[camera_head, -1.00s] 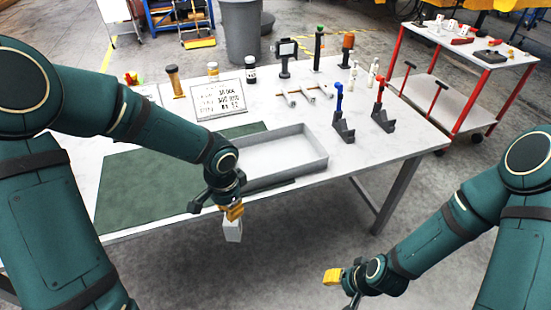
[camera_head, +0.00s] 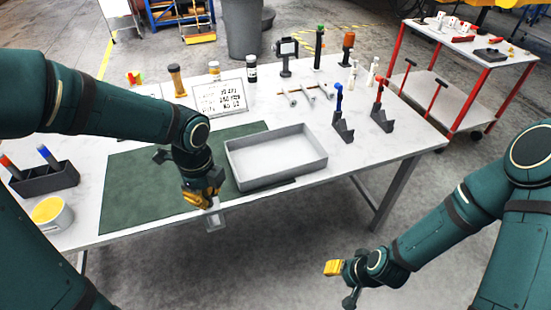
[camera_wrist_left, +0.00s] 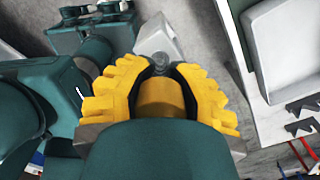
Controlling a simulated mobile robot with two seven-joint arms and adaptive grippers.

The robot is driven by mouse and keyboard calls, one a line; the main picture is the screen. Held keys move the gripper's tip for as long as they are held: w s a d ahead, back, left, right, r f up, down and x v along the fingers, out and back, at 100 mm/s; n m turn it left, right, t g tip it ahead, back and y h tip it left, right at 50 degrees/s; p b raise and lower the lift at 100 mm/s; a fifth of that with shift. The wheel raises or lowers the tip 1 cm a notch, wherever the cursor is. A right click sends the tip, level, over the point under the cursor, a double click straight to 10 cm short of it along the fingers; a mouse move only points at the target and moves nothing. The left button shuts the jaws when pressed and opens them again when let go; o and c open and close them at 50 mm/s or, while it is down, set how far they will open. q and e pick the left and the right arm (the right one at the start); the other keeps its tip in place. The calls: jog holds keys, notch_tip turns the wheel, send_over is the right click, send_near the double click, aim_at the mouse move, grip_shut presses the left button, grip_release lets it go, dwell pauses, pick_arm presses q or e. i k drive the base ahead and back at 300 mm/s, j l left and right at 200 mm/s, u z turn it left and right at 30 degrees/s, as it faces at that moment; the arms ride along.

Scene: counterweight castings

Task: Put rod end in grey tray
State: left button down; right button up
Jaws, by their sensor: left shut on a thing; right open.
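The grey tray (camera_head: 290,177) lies on the table, partly over the green mat, and looks empty. It also shows at the upper right of the left wrist view (camera_wrist_left: 258,58). My left gripper (camera_head: 205,199) is shut on a pale grey piece (camera_head: 214,222), which I take for the rod end. The piece hangs below the fingers at the table's front edge, left of the tray and apart from it. In the left wrist view it shows beyond the yellow fingers (camera_wrist_left: 160,42); its upper part is hidden between them. My right gripper (camera_head: 342,283) is open and empty, in front of the table.
The green mat (camera_head: 135,185) lies left of the tray. A sign (camera_head: 220,97), bottles and stands line the back. Two dark holders (camera_head: 343,130) stand right of the tray. A dark pen holder (camera_head: 45,180) and a yellow-filled cup (camera_head: 50,213) are at the left.

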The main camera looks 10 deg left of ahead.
aim_at(250, 166)
jog(key=i, duration=1)
